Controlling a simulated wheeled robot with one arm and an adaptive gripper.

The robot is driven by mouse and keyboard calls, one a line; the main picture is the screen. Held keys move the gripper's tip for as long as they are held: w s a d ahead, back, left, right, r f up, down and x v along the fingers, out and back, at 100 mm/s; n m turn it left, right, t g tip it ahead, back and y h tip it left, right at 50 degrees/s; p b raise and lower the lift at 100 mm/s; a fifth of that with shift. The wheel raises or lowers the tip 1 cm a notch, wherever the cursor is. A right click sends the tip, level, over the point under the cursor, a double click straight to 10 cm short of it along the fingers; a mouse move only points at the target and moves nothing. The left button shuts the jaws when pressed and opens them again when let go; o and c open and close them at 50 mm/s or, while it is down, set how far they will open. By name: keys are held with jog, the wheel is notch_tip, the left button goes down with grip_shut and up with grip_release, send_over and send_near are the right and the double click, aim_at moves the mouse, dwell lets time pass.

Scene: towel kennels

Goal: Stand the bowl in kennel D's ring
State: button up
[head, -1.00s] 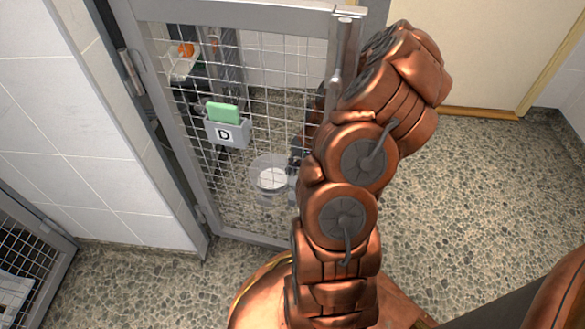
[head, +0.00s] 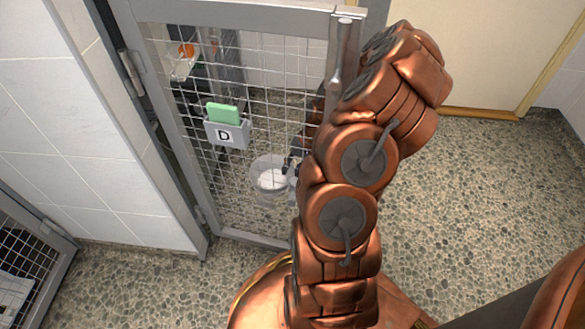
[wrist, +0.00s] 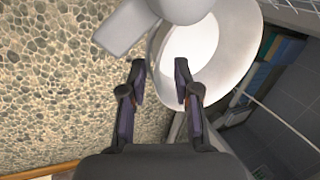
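Behind the mesh of the kennel door marked D (head: 227,133), a pale round vessel with a white inside (head: 270,180), which looks like the bowl, shows low down. My gripper (head: 291,168) is at its right side, mostly hidden by the mesh and my arm. In the wrist view my gripper (wrist: 160,80) has its fingers apart. The pale round vessel (wrist: 240,65) lies just beyond, its near edge showing between and behind the fingers. A light grey rounded piece with a flat tab (wrist: 125,27) overlaps its top. I cannot tell the bowl from the ring for certain.
A grey holder with a green item (head: 223,113) hangs on the mesh. A tiled wall (head: 60,130) is at left. Pebbled floor (head: 480,190) is clear at right.

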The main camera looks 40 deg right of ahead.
jog(key=p+v, duration=0.3)
jog(key=v, duration=0.9)
jog(key=shift+a, duration=0.1)
